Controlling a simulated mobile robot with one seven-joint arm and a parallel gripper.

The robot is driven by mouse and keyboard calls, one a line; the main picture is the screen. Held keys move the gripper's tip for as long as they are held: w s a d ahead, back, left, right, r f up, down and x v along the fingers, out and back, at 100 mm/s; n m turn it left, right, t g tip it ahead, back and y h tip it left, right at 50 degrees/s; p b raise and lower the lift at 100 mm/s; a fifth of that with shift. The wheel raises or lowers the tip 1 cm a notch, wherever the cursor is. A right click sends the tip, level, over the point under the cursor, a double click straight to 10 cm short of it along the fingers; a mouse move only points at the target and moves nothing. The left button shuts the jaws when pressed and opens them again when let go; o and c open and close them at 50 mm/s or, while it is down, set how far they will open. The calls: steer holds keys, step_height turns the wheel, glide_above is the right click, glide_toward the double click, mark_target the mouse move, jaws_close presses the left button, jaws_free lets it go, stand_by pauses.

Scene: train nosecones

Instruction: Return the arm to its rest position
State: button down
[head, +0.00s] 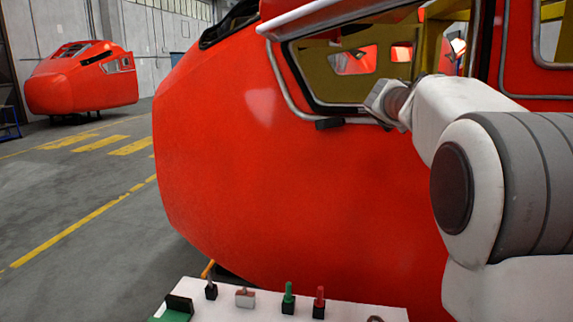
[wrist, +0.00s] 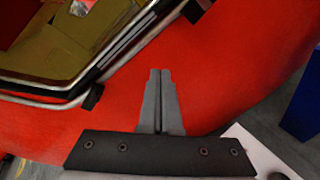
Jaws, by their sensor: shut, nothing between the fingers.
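My arm (head: 465,150) reaches in from the right in the head view, its wrist bent toward the nosecone's side window. My gripper (wrist: 161,72) shows in the wrist view with its two grey fingers together and nothing between them. Its fingertips are hidden or unclear in the head view. Behind the fingers is the red surface of the large train nosecone (head: 290,170). I cannot tell whether the fingers touch it. The silver-edged window opening (head: 350,65) lies just beside my wrist.
A white table (head: 255,308) at the bottom holds small switches, including a green one (head: 288,292) and a red one (head: 319,296). A second red nosecone (head: 80,85) stands far left. The floor (head: 70,200) with yellow markings is clear at left. A blue object (wrist: 302,105) shows in the wrist view.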

steer(key=s+a+f+m+g+y, duration=0.2)
steer(key=s+a+f+m, duration=0.3)
steer(key=s, duration=0.9)
steer(key=s+a+f+m+g+y+b, duration=0.1)
steer(key=s+a+f+m+g+y, duration=0.1)
steer(key=s+a+f+m, duration=0.3)
steer(key=s+a+f+m+g+y, duration=0.2)
steer(key=s+a+f+m, duration=0.3)
steer(key=s+f+m, duration=0.6)
steer(key=s+f+y, duration=0.1)
steer(key=s+f, duration=0.1)
steer(key=s, duration=1)
steer(key=shift+s+a+m+g+b, duration=0.15)
steer(key=shift+s+m+g+b, duration=0.2)
steer(key=shift+s+m+g, duration=0.05)
